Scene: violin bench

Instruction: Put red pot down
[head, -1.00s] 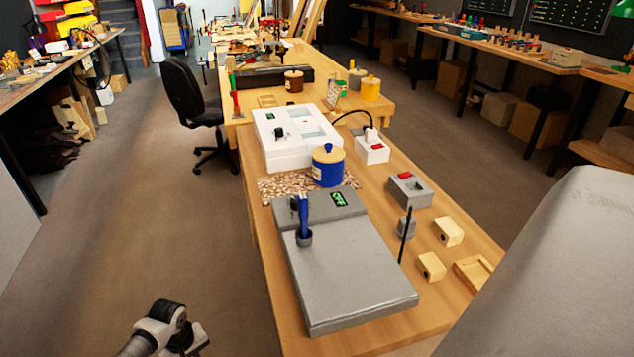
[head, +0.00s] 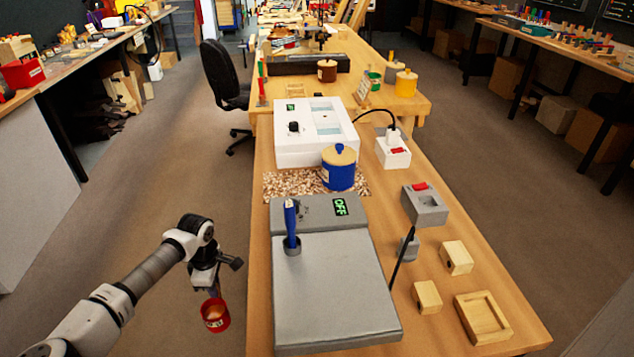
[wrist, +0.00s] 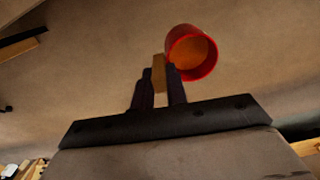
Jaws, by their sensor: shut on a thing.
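The red pot (head: 215,315) hangs below my gripper (head: 207,284) at the lower left of the head view, over the floor to the left of the bench. In the wrist view my gripper (wrist: 160,82) is shut on a tan piece that seems to belong to the red pot (wrist: 193,52). The pot's open mouth shows there beside the fingertips. The exact grip is too small to make out in the head view.
The wooden bench (head: 440,300) holds a grey device (head: 335,290) marked OFF, a white device (head: 315,150), a blue pot (head: 338,172) on a speckled mat (head: 290,184), and wooden blocks (head: 456,258). A chair (head: 222,75) stands left of the bench. Open floor lies at left.

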